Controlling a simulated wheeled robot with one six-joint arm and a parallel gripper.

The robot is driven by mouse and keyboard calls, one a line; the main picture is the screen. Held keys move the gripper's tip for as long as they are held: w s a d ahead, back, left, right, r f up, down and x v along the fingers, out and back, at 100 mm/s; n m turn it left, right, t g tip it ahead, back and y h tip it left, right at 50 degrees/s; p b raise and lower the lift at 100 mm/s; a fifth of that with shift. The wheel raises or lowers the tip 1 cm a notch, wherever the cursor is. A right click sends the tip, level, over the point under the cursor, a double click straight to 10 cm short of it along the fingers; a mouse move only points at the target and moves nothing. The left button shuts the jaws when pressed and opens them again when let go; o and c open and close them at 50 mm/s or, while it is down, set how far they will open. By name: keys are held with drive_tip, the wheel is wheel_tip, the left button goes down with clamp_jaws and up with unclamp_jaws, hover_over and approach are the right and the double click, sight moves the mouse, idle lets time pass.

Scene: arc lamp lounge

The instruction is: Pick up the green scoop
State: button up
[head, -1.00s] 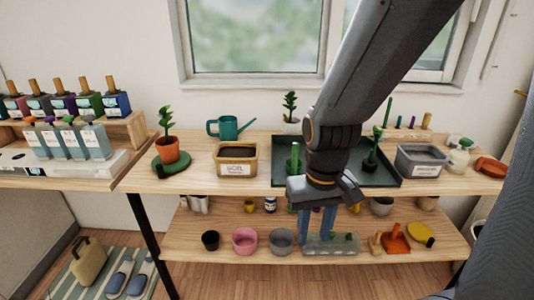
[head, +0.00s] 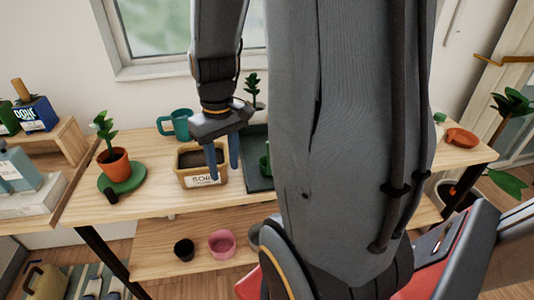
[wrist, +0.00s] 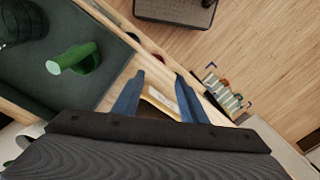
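The green scoop (wrist: 85,64) sits in the dark green tray (wrist: 50,95), its handle sticking up, in the wrist view. In the head view only a sliver of the scoop (head: 264,163) shows at the edge of my arm, which hides most of the tray (head: 256,138). My gripper (head: 224,163) is open and points down, left of the scoop, by the right side of the soil box.
The soil box (head: 200,181) stands left of the tray. A teal watering can (head: 176,124) is behind it, and a potted plant (head: 115,163) on a green saucer is further left. Pink (head: 221,243) and black (head: 184,249) pots stand on the lower shelf.

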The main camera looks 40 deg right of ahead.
wheel_tip(320, 180, up, 4)
drive_tip(key=r+p, duration=0.1)
drive_tip(key=p, duration=0.3)
hover_over(270, 150)
drive_tip(key=d, duration=0.1)
drive_tip(key=shift+w+d+f+y, duration=0.15)
drive_tip(key=shift+w+f+y, duration=0.1)
drive_tip(key=shift+w+y, duration=0.15)
drive_tip(key=shift+s+d+f, duration=0.1)
drive_tip(key=shift+f, duration=0.1)
drive_tip(key=shift+a+f+p, duration=0.2)
drive_tip(key=shift+f+p, duration=0.35)
drive_tip(key=shift+f, duration=1.3)
drive_tip(key=shift+a+f+p, duration=0.2)
drive_tip(key=shift+f+p, duration=0.3)
drive_tip(key=shift+f, duration=1.35)
clamp_jaws()
